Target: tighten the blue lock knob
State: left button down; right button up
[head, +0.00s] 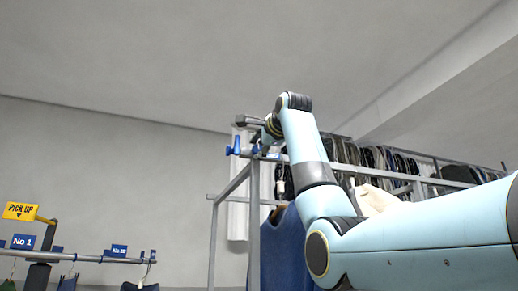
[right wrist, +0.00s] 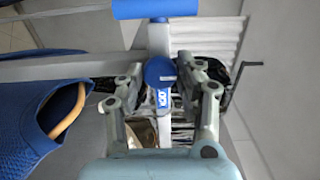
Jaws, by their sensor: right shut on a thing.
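The blue lock knob (right wrist: 158,72) is round and sits on a pale post of the garment rail frame, in the middle of the right wrist view. My right gripper (right wrist: 166,70) has one finger on each side of it and is shut on it. In the head view my right arm reaches up and bends down toward the corner of the rail frame, where small blue parts (head: 234,147) show. The fingers and their contact are too small to make out there. My left gripper is not in view.
A rack of hanging clothes (head: 375,158) runs behind my arm. A blue garment (head: 283,250) hangs below the rail frame (head: 232,184), and shows on its wooden hanger in the wrist view (right wrist: 35,115). A yellow pick-up sign (head: 19,211) and a numbered rail (head: 95,258) stand at left.

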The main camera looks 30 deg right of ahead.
jog(key=o, duration=1.1)
jog(key=shift+o, duration=0.2)
jog(key=shift+s, duration=0.1)
jog(key=v, duration=1.1)
jog(key=shift+s, duration=0.4)
jog(key=shift+f, duration=0.15)
